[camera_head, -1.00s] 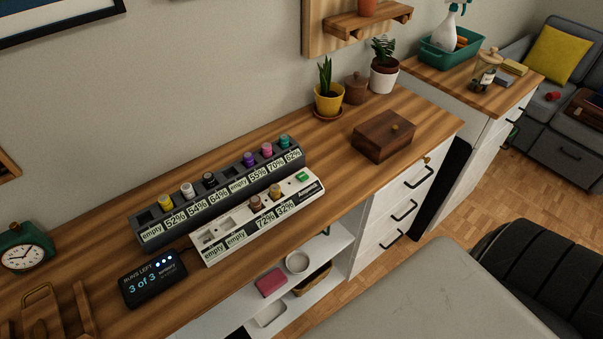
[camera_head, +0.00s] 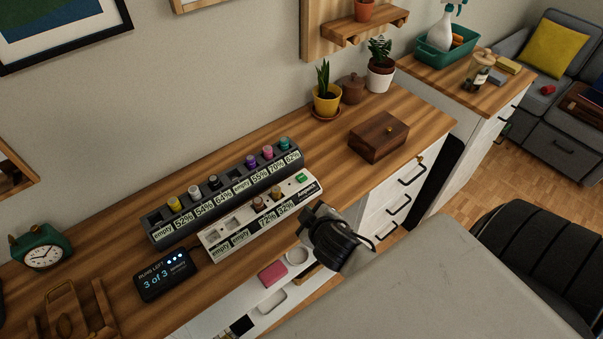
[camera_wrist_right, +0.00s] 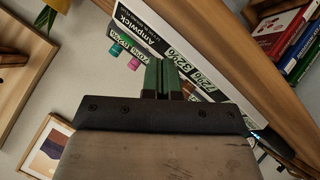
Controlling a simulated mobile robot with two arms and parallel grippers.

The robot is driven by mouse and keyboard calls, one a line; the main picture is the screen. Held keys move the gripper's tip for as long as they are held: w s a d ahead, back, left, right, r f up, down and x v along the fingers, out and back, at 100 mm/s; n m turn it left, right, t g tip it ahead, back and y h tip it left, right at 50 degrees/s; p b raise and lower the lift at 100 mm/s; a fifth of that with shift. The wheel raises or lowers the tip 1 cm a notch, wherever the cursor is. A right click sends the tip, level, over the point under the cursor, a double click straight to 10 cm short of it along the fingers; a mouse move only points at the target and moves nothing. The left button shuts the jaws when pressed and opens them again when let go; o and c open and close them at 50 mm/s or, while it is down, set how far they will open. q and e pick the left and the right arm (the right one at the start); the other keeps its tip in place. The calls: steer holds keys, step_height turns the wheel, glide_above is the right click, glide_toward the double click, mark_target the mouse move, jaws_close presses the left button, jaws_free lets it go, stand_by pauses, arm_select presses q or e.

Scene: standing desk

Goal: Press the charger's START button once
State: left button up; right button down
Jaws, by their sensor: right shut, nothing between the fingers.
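The white charger (camera_head: 260,220) lies along the desk, with label displays and two batteries in its slots. Its green button (camera_head: 301,178) is at the right end. My right gripper (camera_head: 312,215) is at the desk's front edge, in front of the charger's right half and apart from the button. In the right wrist view its fingers (camera_wrist_right: 162,76) are shut and empty, in front of the charger (camera_wrist_right: 143,28); the button cannot be made out there. My left gripper is not in view.
A dark battery rack (camera_head: 225,192) stands behind the charger. A display (camera_head: 165,274) reading "3 of 3" runs left is at its left. A wooden box (camera_head: 378,137) and a yellow plant pot (camera_head: 327,102) stand to the right. The desk between the charger and box is clear.

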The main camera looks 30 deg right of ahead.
steer(key=w+a+r+n+t+y, duration=0.25)
steer(key=w+r+n+y, duration=0.3)
steer(key=r+n, duration=0.4)
steer(key=w+a+r+n+t+y, duration=0.1)
steer(key=w+r+n+t+y, duration=0.3)
steer(key=r+n+y, duration=0.55)
steer(key=w+d+f+n+g+h+p, duration=0.1)
steer(key=w+d+f+n+g+h, duration=0.1)
steer(key=d+f+n+g+h, duration=0.4)
steer(key=d+f+n+g, duration=0.1)
steer(key=d+n+g, duration=0.2)
steer(key=n+g, duration=0.1)
steer(key=shift+w+d+f+n, duration=0.15)
steer(key=shift+d+f+n, duration=0.1)
steer(key=shift+f+n, duration=0.05)
steer(key=shift+g, duration=0.25)
steer(key=b, duration=0.6)
glide_above(303, 176)
step_height(303, 176, down, 8)
steer(key=shift+r, duration=0.1)
steer(key=shift+f+b, duration=0.35)
steer(key=shift+f, duration=0.15)
